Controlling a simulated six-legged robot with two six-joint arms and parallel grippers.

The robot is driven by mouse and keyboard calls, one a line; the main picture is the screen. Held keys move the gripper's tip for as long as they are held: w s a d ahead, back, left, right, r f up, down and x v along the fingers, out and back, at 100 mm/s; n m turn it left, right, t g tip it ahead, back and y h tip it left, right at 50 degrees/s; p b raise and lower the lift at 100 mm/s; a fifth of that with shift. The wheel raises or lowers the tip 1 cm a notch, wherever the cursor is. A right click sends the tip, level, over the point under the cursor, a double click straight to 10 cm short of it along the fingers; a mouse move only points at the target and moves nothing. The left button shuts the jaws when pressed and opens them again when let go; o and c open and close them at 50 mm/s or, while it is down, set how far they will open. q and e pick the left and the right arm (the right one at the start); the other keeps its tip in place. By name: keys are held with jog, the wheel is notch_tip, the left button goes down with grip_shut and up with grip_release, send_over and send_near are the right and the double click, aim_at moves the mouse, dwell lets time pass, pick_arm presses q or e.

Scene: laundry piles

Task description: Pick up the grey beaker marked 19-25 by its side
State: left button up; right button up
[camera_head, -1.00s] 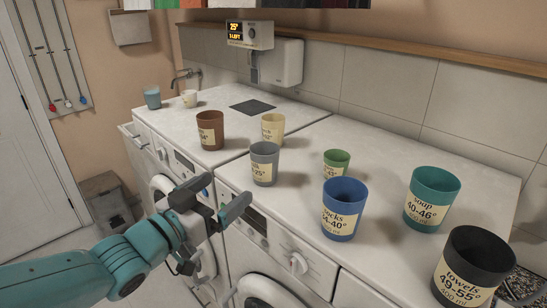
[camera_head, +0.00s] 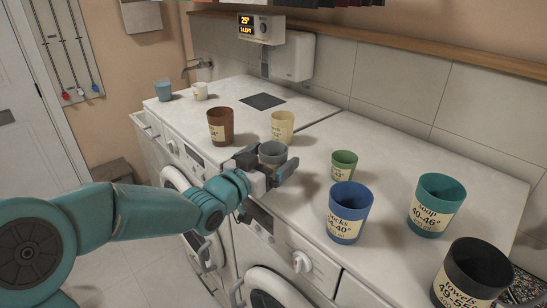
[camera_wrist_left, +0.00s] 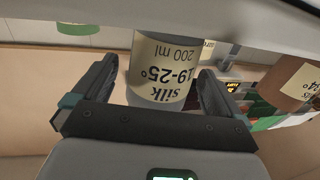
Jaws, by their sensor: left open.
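The grey beaker (camera_head: 272,152) stands on the white washer top in the head view, partly hidden by my left gripper. In the left wrist view the grey beaker (camera_wrist_left: 165,95) appears upside down, its label reading "silk 19-25° 200 ml". My left gripper (camera_head: 267,168) is at the beaker's near side, with its jaws open. In the left wrist view the two fingers of the left gripper (camera_wrist_left: 160,85) are on either side of the beaker, with a gap visible at least on the right. My right gripper is not in view.
A brown beaker (camera_head: 220,126) and a cream beaker (camera_head: 282,126) stand close behind. A green beaker (camera_head: 343,164) and a blue beaker (camera_head: 347,212) stand to the right. Farther right are a teal beaker (camera_head: 434,205) and a black beaker (camera_head: 470,276).

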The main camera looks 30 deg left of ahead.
pick_arm(q)
jog(key=w, duration=0.2)
jog(key=shift+w+d+r, duration=0.1)
jog(key=shift+w+d, duration=0.1)
jog(key=shift+w, duration=0.1)
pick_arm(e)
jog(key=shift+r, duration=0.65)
pick_arm(q)
jog(key=shift+s, duration=0.1)
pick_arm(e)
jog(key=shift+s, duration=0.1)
pick_arm(q)
jog(key=c, duration=1.1)
jog(key=shift+o, duration=0.2)
jog(key=shift+r, duration=0.1)
